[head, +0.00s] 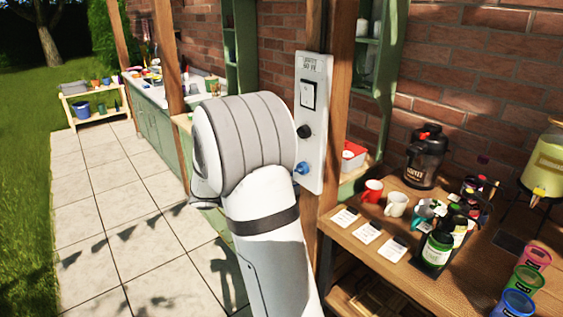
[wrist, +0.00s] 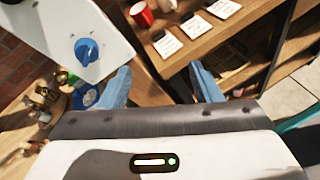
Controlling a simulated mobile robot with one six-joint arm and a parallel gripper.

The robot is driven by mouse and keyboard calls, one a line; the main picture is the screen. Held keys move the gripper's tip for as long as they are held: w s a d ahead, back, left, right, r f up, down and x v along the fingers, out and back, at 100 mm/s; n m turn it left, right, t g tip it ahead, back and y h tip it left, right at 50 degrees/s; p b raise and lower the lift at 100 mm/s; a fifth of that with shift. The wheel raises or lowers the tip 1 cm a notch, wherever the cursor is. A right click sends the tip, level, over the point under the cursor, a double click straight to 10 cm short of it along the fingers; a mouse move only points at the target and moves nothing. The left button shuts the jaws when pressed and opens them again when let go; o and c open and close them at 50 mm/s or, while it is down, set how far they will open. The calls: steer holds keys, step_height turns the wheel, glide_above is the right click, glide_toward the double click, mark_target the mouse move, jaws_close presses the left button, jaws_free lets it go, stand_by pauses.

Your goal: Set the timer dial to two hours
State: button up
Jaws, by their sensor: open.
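A white control panel (head: 312,110) is fixed upright on a wooden post, with a dark switch (head: 308,94), a black knob (head: 304,131) and a blue dial (head: 300,168) below it. In the wrist view the blue dial (wrist: 87,50) shows at upper left with a pale pointer line and small marks around it; the marks are too small to read. My gripper (wrist: 160,70) is open and empty, its blue fingers apart. The dial is left of and beyond the left finger, not between the fingers. In the head view my arm hides the gripper.
A wooden table (head: 440,272) at right holds a red mug (head: 372,191), a white mug (head: 396,204), label cards (head: 366,232), a dark coffee dispenser (head: 426,157) and coloured cups (head: 517,303). A green counter (head: 155,125) stands behind. The paved floor (head: 105,215) at left is clear.

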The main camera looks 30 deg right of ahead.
steer(key=w+d+n+t+h+p, duration=0.2)
steer(key=w+d+n+h, duration=0.25)
steer(key=w, duration=0.45)
steer(key=d+n+p, duration=0.1)
steer(key=d+p, duration=0.1)
steer(key=d, duration=0.5)
steer(key=shift+w+d+f, duration=0.15)
steer(key=shift+w+d, duration=0.1)
steer(key=shift+w, duration=0.05)
steer(key=c, duration=0.9)
steer(key=shift+d, duration=0.1)
steer(key=shift+c, duration=0.4)
steer(key=shift+b, duration=0.55)
